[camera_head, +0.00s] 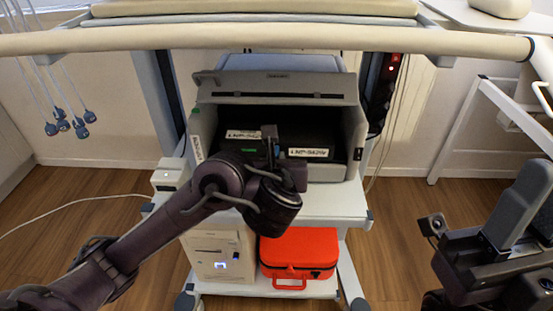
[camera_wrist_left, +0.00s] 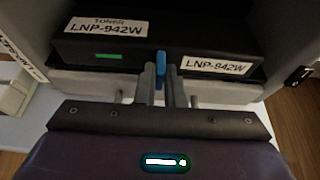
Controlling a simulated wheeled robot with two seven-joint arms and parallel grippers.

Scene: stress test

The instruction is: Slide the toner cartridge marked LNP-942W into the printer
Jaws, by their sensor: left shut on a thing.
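The black toner cartridge (camera_head: 308,153) lies level inside the open front bay of the grey printer (camera_head: 278,84). Its white labels read LNP-942W on the top and front in the left wrist view (camera_wrist_left: 216,66), where a green mark shows on its front. My left gripper (camera_wrist_left: 161,76) is shut on the blue tab (camera_wrist_left: 160,61) at the middle of the cartridge's front. In the head view, the left gripper (camera_head: 270,147) partly covers the cartridge. The cartridge's rear is hidden inside the bay. My right gripper (camera_head: 433,226) is at the lower right, away from the printer; its jaw opening is unclear.
The printer stands on a white cart shelf (camera_head: 335,204). A red case (camera_head: 299,250) and a white box unit (camera_head: 217,252) sit on the lower shelf. A beige rail (camera_head: 270,39) crosses above. A small white device (camera_head: 168,177) stands left of the printer.

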